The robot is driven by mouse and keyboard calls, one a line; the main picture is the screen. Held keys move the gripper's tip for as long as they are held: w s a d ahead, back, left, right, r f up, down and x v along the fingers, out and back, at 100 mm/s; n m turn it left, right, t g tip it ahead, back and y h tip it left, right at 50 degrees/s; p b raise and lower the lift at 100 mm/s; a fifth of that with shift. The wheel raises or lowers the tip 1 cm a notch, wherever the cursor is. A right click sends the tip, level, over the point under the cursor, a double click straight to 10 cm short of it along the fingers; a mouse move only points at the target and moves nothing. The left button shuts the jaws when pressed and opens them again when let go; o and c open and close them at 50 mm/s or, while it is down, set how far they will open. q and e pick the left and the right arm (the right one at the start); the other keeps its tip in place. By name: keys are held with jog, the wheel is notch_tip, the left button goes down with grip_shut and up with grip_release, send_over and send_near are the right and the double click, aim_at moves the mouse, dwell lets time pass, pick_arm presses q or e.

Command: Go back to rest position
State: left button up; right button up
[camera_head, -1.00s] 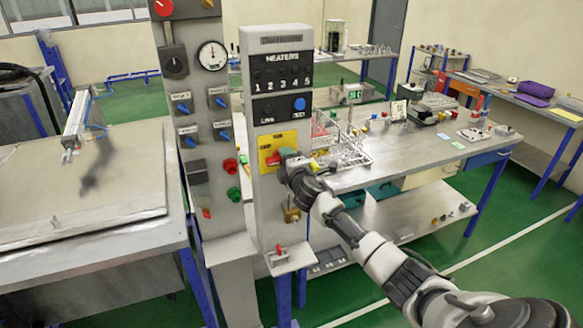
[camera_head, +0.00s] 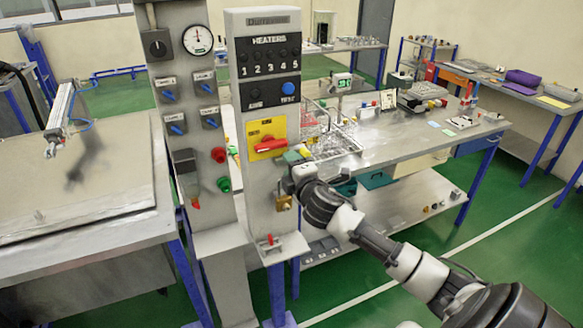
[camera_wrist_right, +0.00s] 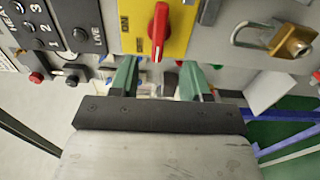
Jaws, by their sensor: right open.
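My right gripper (camera_head: 292,157) is open and empty in the head view, just below and to the right of the red rotary switch (camera_head: 270,145). The switch sits on a yellow plate (camera_head: 256,131) on the heaters panel. In the right wrist view, my right gripper's green fingers (camera_wrist_right: 160,78) stand apart with nothing held between them. The red switch handle (camera_wrist_right: 158,30) lies beyond the fingertips, apparently clear of them. My left gripper is in neither view.
A brass padlock (camera_head: 284,202) hangs on the panel close below my right gripper. The grey control column (camera_head: 205,120) stands to the left. A workbench (camera_head: 400,140) with glassware racks lies behind my right arm. Green floor is open at right.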

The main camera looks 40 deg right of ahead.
dwell(0.3)
jog(key=s+a+f+m+g+b, duration=0.1)
jog(key=s+f+m+g+b, duration=0.2)
jog(key=f, duration=1.2)
jog(key=s+f+m+g+y+b, duration=0.1)
jog(key=s+f+g, duration=0.35)
jog(key=f, duration=0.95)
jog(key=s+a+f+m+g+b, duration=0.1)
jog(key=s+f+m+b, duration=0.35)
jog(key=f, duration=1.05)
jog(key=s+a+f+m+g+y, duration=0.1)
jog(key=s+a+f+g, duration=0.15)
jog(key=s+f, duration=0.65)
jog(key=s+a+f+g+y, duration=0.15)
jog(key=s+a+f, duration=0.25)
jog(key=s+f, duration=0.5)
jog(key=s+a+f+m+g, duration=0.1)
jog(key=s+a+f, duration=0.1)
jog(key=s, duration=0.5)
jog(key=s+a+f+m+g+b, duration=0.1)
jog(key=s+a+f, duration=0.2)
jog(key=s, duration=0.4)
jog(key=s+a+f+m+g+b, duration=0.1)
jog(key=s+a+f+g, duration=0.1)
jog(key=s+a, duration=0.2)
jog(key=s, duration=0.2)
jog(key=shift+s+a+f, duration=0.15)
jog(key=shift+s+f, duration=0.25)
jog(key=shift+m+y, duration=0.25)
